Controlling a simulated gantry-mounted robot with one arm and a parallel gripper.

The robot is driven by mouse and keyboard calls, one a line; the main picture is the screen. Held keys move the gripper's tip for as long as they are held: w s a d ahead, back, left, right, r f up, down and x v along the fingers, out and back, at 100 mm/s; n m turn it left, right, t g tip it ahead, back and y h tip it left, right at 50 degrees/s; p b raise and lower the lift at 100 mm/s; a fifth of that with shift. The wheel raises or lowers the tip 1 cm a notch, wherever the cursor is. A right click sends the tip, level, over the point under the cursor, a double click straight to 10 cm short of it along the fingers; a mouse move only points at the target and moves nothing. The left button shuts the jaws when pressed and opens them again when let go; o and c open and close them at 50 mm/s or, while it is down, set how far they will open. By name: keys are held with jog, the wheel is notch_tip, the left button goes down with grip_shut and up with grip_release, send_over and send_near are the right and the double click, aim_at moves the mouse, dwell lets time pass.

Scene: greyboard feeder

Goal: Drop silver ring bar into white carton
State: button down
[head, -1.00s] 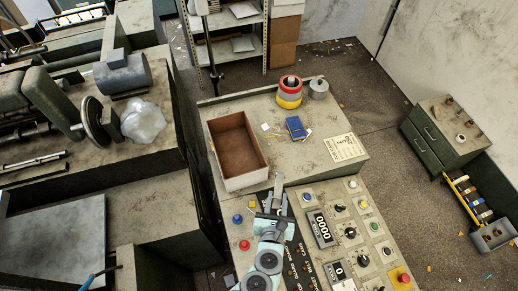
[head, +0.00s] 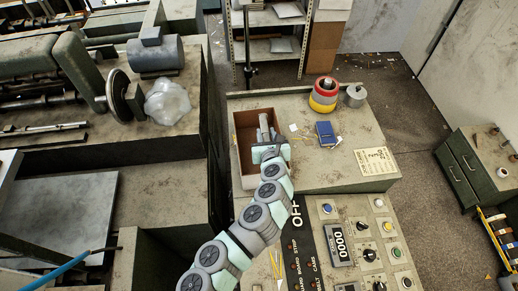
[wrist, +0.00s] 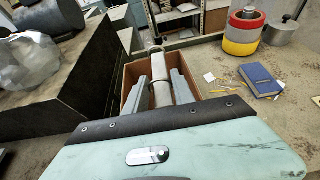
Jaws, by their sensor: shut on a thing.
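The white carton (head: 239,148), open-topped with a brown inside, stands on the left of the worn grey console top. My gripper (head: 266,137) is over the carton's opening, with its fingers pointing toward the carton's far end. In the wrist view my gripper (wrist: 162,92) is shut on the silver ring bar (wrist: 158,68), a pale grey bar held between the two grey fingers. The bar's far end shows above the carton's brown wall (wrist: 190,62). The bar's lower part and the carton floor beneath it are largely hidden by my gripper.
To the carton's right are a blue book (head: 325,134), paper scraps, stacked red and yellow tape rolls (head: 323,95) and a metal canister (head: 355,96). A control panel (head: 350,225) slopes in front. A machine with a plastic-wrapped lump (head: 167,101) stands left.

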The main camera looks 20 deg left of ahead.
notch_tip(320, 180, down, 6)
jog(key=b, duration=0.4)
jog(key=shift+r+b, duration=0.25)
jog(key=shift+b, duration=0.05)
jog(key=c, duration=1)
grip_release()
jog(key=shift+o, duration=0.2)
jog(key=shift+s, duration=0.1)
jog(key=v, duration=1)
jog(key=shift+s+d+r, duration=0.2)
jog(key=shift+s, duration=0.1)
jog(key=shift+d, duration=0.1)
